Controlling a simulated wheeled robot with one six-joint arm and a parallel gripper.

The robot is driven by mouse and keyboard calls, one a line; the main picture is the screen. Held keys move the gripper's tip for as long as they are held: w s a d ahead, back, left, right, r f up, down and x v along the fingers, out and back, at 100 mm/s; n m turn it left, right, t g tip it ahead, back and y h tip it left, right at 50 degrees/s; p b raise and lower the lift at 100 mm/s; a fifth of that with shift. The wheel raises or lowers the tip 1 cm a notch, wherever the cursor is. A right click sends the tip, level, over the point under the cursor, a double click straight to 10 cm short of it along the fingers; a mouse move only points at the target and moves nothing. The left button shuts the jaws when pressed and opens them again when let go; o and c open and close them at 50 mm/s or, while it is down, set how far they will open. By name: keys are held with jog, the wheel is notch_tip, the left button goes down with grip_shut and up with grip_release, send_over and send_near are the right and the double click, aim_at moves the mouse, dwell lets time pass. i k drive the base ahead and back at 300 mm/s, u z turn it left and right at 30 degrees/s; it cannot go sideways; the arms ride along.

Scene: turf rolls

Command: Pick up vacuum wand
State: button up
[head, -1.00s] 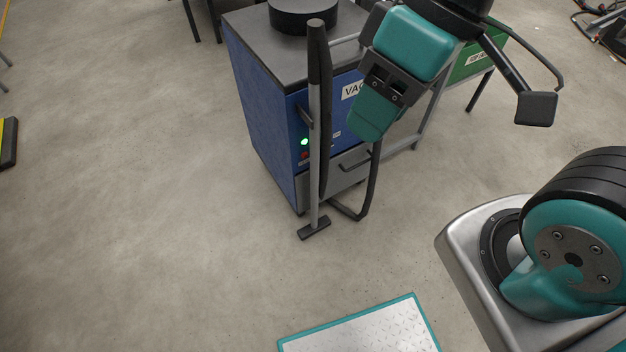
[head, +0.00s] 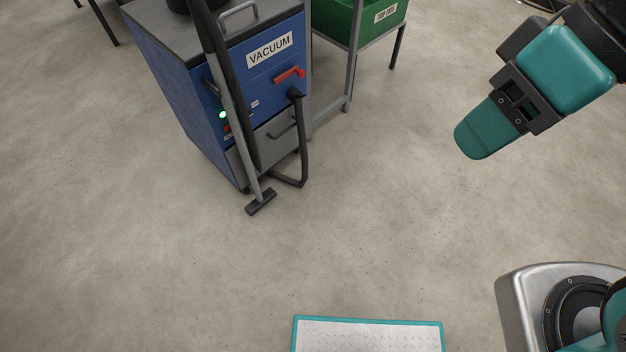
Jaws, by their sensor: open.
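The vacuum wand (head: 240,126) is a thin grey tube with a dark upper grip and a flat dark floor head (head: 261,202). It stands nearly upright against the front of the blue vacuum cabinet (head: 186,106), in the left half of the head view. Its top end is cut off by the picture's upper edge. A black hose (head: 303,150) loops from the cabinet front to low by the wand. My gripper (head: 478,138), with teal fingers, is at the upper right, well to the right of the wand. It is open and empty, touching nothing.
A green bin (head: 345,22) sits on a grey metal stand (head: 353,68) right of the cabinet. A red handle (head: 290,75) juts from the cabinet front. Bare concrete floor (head: 370,220) lies between the wand and my gripper.

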aim_at(261, 200)
jog(key=z, duration=0.25)
jog(key=k, duration=0.45)
jog(key=z, duration=0.95)
jog(key=i, duration=1.25)
jog(key=u, duration=0.5)
jog(key=i, duration=0.7)
jog(key=u, duration=1.3)
jog(key=i, duration=0.6)
jog(key=u, duration=0.55)
